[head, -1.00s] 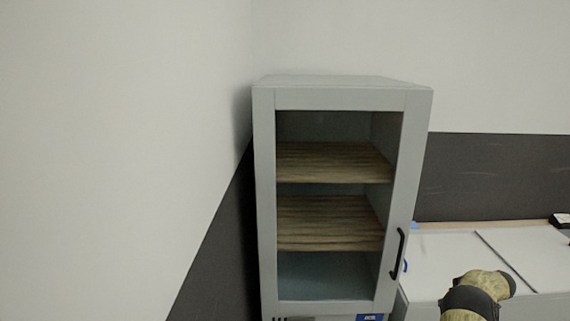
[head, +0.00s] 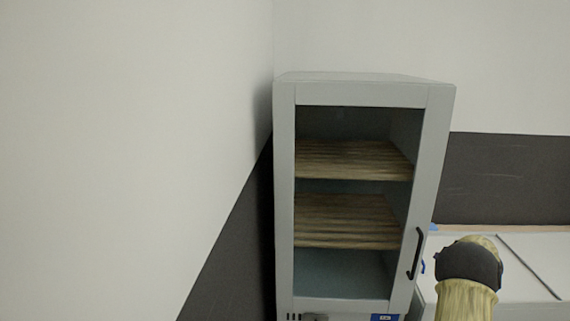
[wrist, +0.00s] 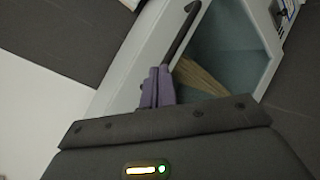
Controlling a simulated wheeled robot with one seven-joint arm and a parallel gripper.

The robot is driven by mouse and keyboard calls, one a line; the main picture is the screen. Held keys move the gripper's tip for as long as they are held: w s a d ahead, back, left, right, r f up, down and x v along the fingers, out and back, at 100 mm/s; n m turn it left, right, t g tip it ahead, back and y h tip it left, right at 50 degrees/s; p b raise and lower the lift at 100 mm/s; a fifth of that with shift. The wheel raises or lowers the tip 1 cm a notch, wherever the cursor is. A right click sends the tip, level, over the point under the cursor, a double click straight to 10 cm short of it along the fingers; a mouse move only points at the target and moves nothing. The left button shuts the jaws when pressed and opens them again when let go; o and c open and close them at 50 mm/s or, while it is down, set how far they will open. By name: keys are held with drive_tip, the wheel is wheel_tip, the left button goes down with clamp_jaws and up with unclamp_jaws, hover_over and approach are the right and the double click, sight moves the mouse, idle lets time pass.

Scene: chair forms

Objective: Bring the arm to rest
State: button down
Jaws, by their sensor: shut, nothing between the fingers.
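My gripper (wrist: 157,88) shows in the wrist view with its two purple fingers together and nothing between them. In that view the fingers overlap the cabinet's door frame near the black handle (wrist: 184,30); I cannot tell how far apart they are. In the head view my arm (head: 467,272) rises at the lower right, beside the cabinet's handle side. My gripper itself does not show there.
A grey cabinet (head: 285,190) with a glass door stands against the wall, its door shut and its wooden shelves empty. Its black handle also shows in the head view (head: 416,254). A low white-topped counter (head: 535,260) stands to its right. A bare wall fills the left.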

drive_tip(key=s+a+r+m+g+h+b, duration=0.1)
drive_tip(key=s+a+r+m, duration=0.2)
drive_tip(key=a, duration=0.7)
drive_tip(key=s+a+r+m+g+h+b, duration=0.15)
drive_tip(key=s+a+m, duration=0.25)
drive_tip(key=a, duration=0.6)
drive_tip(key=s+a+f+m+g+y, duration=0.1)
drive_tip(key=s+a+f+g, duration=0.2)
drive_tip(key=s+a, duration=0.7)
drive_tip(key=s+a+f+m+g+y+b, duration=0.1)
drive_tip(key=s+a+f+g+y, duration=0.1)
drive_tip(key=s+a, duration=0.9)
drive_tip(key=s+f+g, duration=0.1)
drive_tip(key=s, duration=0.4)
drive_tip(key=shift+s+f, duration=0.2)
drive_tip(key=shift+s, duration=0.1)
drive_tip(key=shift+a+g, duration=0.1)
drive_tip(key=shift+g, duration=0.15)
